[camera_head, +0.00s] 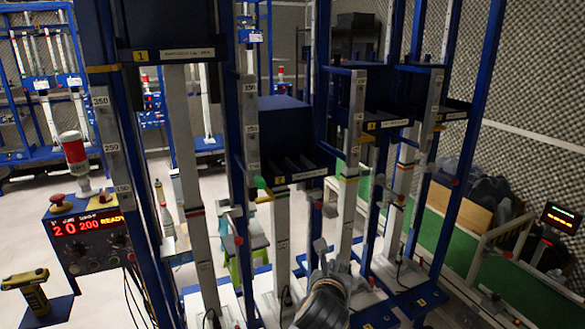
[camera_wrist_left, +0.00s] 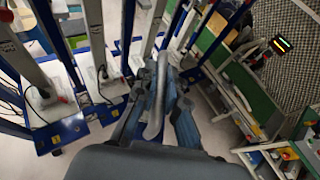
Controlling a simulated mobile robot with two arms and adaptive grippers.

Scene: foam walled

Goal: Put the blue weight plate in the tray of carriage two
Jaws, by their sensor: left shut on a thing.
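My left gripper (camera_head: 322,262) is low in the middle of the head view, in front of the carriage frames. In the left wrist view its fingers (camera_wrist_left: 158,112) are shut on a narrow grey-blue thing (camera_wrist_left: 158,85), seen nearly edge-on. I cannot tell whether this is the blue weight plate; no other plate is clearly seen. The second carriage from the left (camera_head: 285,140), presumably carriage two, is a dark blue box with a slotted front and a yellow label, above and left of the gripper. Its tray floor is mostly hidden. My right gripper is not in view.
Blue uprights and pale columns stand close around the gripper. The first carriage (camera_head: 165,30) hangs high at the left; other carriages (camera_head: 385,115) are to the right. A control box (camera_head: 90,230) with a red readout stands at the left.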

